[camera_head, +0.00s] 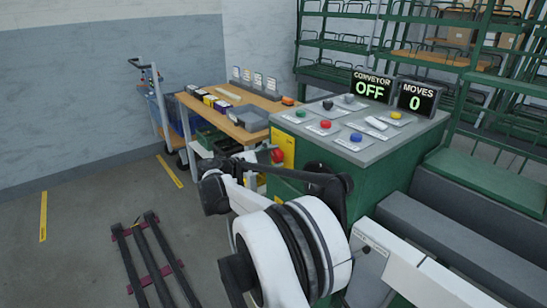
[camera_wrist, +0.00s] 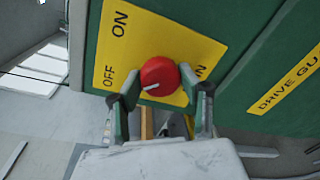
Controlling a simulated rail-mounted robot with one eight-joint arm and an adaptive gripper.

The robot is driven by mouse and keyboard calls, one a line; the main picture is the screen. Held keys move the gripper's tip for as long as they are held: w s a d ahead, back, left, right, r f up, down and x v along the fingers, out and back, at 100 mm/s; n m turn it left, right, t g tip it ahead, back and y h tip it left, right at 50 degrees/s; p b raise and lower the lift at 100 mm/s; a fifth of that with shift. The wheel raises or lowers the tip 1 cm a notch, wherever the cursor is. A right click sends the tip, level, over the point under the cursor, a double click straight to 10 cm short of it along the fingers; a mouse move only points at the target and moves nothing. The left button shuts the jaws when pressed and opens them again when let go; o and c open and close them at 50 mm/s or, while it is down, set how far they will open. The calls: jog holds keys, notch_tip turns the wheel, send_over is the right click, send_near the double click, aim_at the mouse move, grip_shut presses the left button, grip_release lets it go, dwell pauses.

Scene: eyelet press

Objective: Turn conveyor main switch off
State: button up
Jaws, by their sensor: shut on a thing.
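The main switch is a round red knob (camera_wrist: 159,73) on a yellow plate (camera_wrist: 170,35), fixed to the green machine's side. In the wrist view the plate reads ON at the upper left and OFF at the left. The knob's white mark points left, roughly toward OFF. My gripper (camera_wrist: 159,87) is shut on the knob, one finger on each side; the fingers cover part of the plate's right-hand lettering. In the head view the red knob (camera_head: 277,156) shows beside the yellow plate (camera_head: 287,143), partly behind my arm. The conveyor display (camera_head: 370,88) reads OFF.
Coloured buttons sit on the green machine's top (camera_head: 345,122), near a display (camera_head: 416,100) reading MOVES 0. A wooden bench (camera_head: 222,117) with boxes stands to the left. Dark rails (camera_head: 152,265) lie on the floor at the lower left. Green racks (camera_head: 345,45) stand behind.

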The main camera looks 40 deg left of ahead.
jog(key=o, duration=1.1)
jog(key=shift+o, duration=0.2)
jog(key=v, duration=1.2)
